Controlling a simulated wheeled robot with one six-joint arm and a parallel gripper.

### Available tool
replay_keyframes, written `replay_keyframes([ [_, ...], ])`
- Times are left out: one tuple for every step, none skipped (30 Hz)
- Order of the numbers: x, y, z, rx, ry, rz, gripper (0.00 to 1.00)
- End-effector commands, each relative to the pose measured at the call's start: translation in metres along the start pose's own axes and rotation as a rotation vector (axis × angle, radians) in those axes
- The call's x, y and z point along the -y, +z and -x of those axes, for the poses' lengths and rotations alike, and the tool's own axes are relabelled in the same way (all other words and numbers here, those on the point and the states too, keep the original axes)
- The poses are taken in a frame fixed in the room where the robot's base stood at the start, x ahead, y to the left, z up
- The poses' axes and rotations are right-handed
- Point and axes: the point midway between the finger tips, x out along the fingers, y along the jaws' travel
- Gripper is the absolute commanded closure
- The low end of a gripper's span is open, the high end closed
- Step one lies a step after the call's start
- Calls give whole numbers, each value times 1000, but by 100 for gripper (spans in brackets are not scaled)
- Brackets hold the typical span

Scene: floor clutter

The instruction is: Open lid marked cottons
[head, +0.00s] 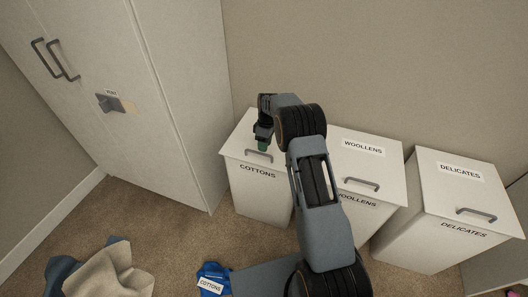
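The white bin marked COTTONS (257,193) stands leftmost of three lidded bins against the wall. Its lid (236,148) lies flat and looks closed, with a grey bar handle (259,155) near the front edge. My arm reaches over the bin and hides the right part of the lid. My gripper (263,146) points down just above and behind the handle. Its fingers are small and dark here, so I cannot tell whether they are open or touching the handle.
Bins marked WOOLLENS (393,187) and DELICATES (439,217) stand to the right. A tall white cabinet (165,100) stands close on the left. Beige and blue cloth (103,272) and a blue item labelled COTTONS (212,280) lie on the carpet in front.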

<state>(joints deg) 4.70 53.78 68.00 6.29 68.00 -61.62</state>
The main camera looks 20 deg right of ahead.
Motion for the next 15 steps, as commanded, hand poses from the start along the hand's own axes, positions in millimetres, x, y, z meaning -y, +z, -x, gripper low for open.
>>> replay_keyframes([
  [0, 0, -9, 1, -2, 0, 62],
  [0, 0, -12, 1, -2, 0, 62],
  [0, 0, -17, 1, -1, 0, 62],
  [0, 0, -20, 1, -1, 0, 62],
  [0, 0, -22, 1, -1, 0, 62],
  [0, 0, -26, 1, -1, 0, 62],
  [0, 0, -28, 1, -1, 0, 62],
  [0, 0, -29, 0, 0, 0, 62],
  [0, 0, -31, 0, 0, 0, 62],
  [0, 0, -32, 0, 0, -1, 62],
  [0, 0, -33, 0, 0, 0, 62],
  [0, 0, -34, 0, 0, -1, 62],
  [0, 0, -34, 0, 0, -1, 62],
  [0, 0, -35, 0, 0, -1, 62],
  [0, 0, -35, 0, 0, -1, 62],
])
